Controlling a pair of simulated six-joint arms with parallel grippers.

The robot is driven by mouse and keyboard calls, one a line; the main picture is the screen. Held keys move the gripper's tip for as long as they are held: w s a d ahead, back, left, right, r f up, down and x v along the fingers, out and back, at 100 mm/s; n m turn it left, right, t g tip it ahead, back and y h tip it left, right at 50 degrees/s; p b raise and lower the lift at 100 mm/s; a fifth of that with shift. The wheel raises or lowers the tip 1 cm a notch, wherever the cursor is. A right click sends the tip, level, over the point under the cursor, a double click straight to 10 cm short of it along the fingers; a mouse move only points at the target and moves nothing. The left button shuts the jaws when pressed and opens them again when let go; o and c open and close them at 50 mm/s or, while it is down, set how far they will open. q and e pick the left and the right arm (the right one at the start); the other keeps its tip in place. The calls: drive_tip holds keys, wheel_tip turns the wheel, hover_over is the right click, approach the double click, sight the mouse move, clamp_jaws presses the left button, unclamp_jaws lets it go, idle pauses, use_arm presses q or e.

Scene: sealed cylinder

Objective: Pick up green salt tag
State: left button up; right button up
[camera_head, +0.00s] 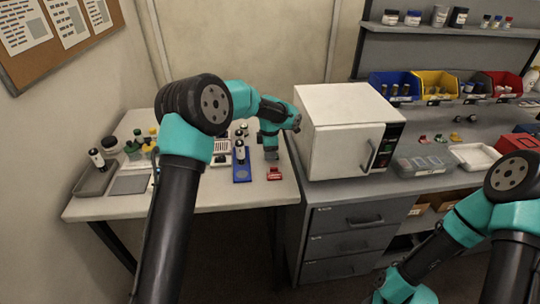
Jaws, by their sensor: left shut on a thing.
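My left arm reaches over the light table, and its gripper (271,155) points down near the table's right edge. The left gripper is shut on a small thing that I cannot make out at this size. A red piece (274,174) lies on the table just below the gripper's tips. I cannot pick out a green salt tag for sure; it may be hidden in or behind the gripper. Of my right arm only links show at the lower right; its gripper is out of view.
A blue holder (242,170) with a dark-and-white cylinder (240,152) stands left of the left gripper. A white oven-like box (347,130) on the grey bench stands close on the right. A grey tray (96,180) and small bottles are at the table's left. Coloured bins (436,84) stand behind.

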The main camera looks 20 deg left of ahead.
use_arm(q)
drive_tip(key=shift+r, duration=0.6)
drive_tip(key=s+d, duration=0.1)
drive_tip(key=s, duration=0.4)
drive_tip(key=s+d+r, duration=0.1)
drive_tip(key=s+d, duration=0.1)
drive_tip(key=s, duration=0.3)
drive_tip(key=s+d+r, duration=0.1)
drive_tip(key=s, duration=0.4)
drive_tip(key=shift+s+d, duration=0.2)
drive_tip(key=shift+d, duration=0.05)
